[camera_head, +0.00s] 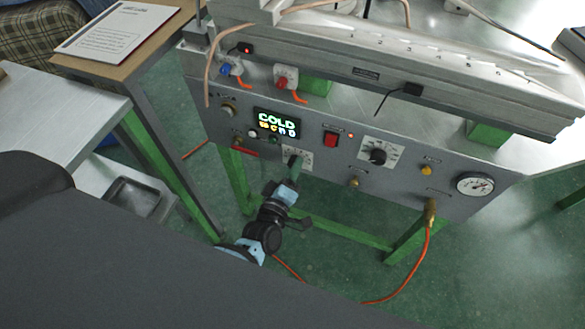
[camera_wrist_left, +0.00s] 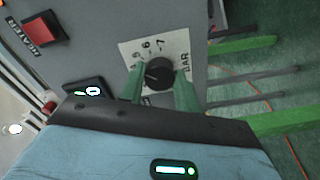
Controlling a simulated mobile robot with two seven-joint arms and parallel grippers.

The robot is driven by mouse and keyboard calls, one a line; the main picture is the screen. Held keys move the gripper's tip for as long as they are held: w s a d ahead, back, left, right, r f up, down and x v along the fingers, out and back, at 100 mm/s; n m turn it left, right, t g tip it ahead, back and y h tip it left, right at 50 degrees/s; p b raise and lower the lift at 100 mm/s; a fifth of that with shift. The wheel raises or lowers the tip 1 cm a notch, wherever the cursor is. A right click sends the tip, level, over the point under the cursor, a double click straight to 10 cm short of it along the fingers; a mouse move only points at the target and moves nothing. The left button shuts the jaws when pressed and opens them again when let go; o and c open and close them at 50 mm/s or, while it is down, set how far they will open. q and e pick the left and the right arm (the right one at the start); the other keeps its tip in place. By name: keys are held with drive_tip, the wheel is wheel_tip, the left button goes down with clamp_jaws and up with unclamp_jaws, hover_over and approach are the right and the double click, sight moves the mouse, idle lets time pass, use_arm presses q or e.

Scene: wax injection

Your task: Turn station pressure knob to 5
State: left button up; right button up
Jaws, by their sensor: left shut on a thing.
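The station pressure knob (camera_wrist_left: 160,74) is black and round, on a white dial plate (camera_wrist_left: 153,47) with a number scale and "BAR" lettering. The 6 and 7 show; other marks are partly hidden by the fingers. A light line shows on the knob's left side, but I cannot read its setting surely. My left gripper (camera_wrist_left: 159,68) has its green fingers on both sides of the knob, shut on it. In the head view, my left gripper (camera_head: 295,166) reaches the panel's lower edge and covers the knob; part of the dial plate (camera_head: 304,155) shows. My right gripper is not in view.
The grey panel (camera_head: 325,178) also carries a lit "COLD" display (camera_head: 277,123), a red switch (camera_head: 331,139), a second black knob (camera_head: 378,156) and a round gauge (camera_head: 475,185). An orange hose (camera_head: 424,255) hangs below. A metal side table (camera_head: 65,110) stands left.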

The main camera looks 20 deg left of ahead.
use_arm(q)
drive_tip(key=shift+m, duration=0.6)
drive_tip(key=o, duration=1)
drive_tip(key=shift+s, duration=0.1)
drive_tip(key=s, duration=0.7)
drive_tip(key=shift+s+a, duration=0.1)
drive_tip(key=shift+s, duration=0.25)
